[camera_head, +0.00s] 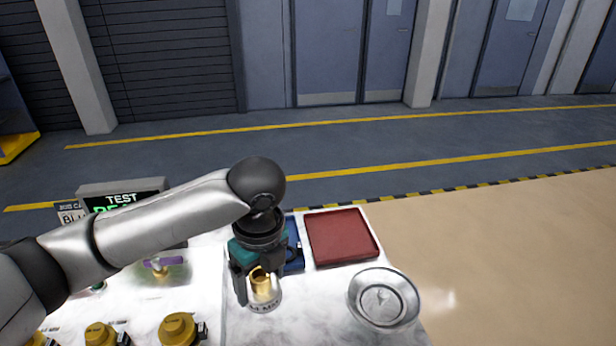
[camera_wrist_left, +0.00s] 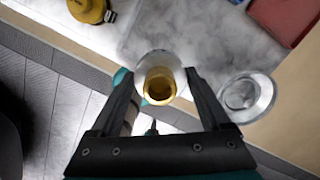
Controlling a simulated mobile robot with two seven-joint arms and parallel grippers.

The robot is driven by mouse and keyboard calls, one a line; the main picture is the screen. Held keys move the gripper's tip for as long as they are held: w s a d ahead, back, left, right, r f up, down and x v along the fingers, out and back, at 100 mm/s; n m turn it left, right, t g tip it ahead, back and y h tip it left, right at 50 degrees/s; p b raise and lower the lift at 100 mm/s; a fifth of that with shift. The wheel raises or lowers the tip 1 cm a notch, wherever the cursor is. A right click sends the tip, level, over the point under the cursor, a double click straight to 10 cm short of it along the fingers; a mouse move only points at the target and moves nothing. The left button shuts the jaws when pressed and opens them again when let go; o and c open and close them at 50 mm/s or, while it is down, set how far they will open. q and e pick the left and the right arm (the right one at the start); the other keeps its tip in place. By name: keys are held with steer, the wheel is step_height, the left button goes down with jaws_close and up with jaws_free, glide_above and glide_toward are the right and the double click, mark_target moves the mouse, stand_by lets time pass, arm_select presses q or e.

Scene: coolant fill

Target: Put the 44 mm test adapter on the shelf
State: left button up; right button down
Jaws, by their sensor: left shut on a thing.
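The test adapter is a brass-coloured cylinder on a pale base, with partly readable dark lettering that seems to include "MM" (camera_head: 263,299). My left gripper (camera_head: 258,284) is shut on it and holds it upright over the pale marbled surface (camera_head: 310,315). I cannot tell in the head view whether its base touches that surface. In the left wrist view the adapter (camera_wrist_left: 160,84) sits between the two dark fingers of the left gripper (camera_wrist_left: 158,88), seen from above. Which surface counts as the shelf is not clear. My right gripper is not in view.
Several yellow caps (camera_head: 178,329) stand in a row at the front left. A red tray (camera_head: 341,237) and a partly hidden blue tray (camera_head: 293,246) lie behind the adapter. A round metal dish (camera_head: 383,298) is at right. A test display (camera_head: 122,200) stands at back left.

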arm_select(q)
steer(key=n, duration=0.1)
steer(key=n+b, duration=0.1)
steer(key=f+n, duration=0.1)
steer(key=shift+s+a, duration=0.25)
steer(key=shift+a, duration=0.05)
steer(key=n, duration=0.1)
steer(key=n+b, duration=0.1)
steer(key=shift+s+a+f+n+g+b, duration=0.2)
steer(key=shift+s+a+n+g+b, duration=0.1)
steer(key=shift+n+b, duration=0.1)
steer(key=n, duration=0.2)
steer(key=n+b, duration=0.1)
steer(key=n, duration=0.1)
steer(key=s+a+f+n+b, duration=0.1)
steer(key=n, duration=0.1)
steer(key=shift+s+g, duration=0.1)
steer(key=shift+g, duration=0.3)
steer(key=shift+s+a+f+n+g+h+b, duration=0.15)
steer(key=shift+s+a+f+n+b, duration=0.55)
steer(key=shift+n, duration=1.65)
steer(key=shift+s+d+r+n+g+h+b, duration=0.1)
steer(key=shift+s+r+n+h+b, duration=0.2)
steer(key=shift+n+b, duration=1.45)
steer(key=shift+s+a+f+n+g+h+b, duration=0.15)
steer(key=shift+s+a+f+n+b, duration=0.35)
steer(key=shift+n, duration=2.4)
steer(key=shift+s+d, duration=0.1)
steer(key=shift+d, duration=0.1)
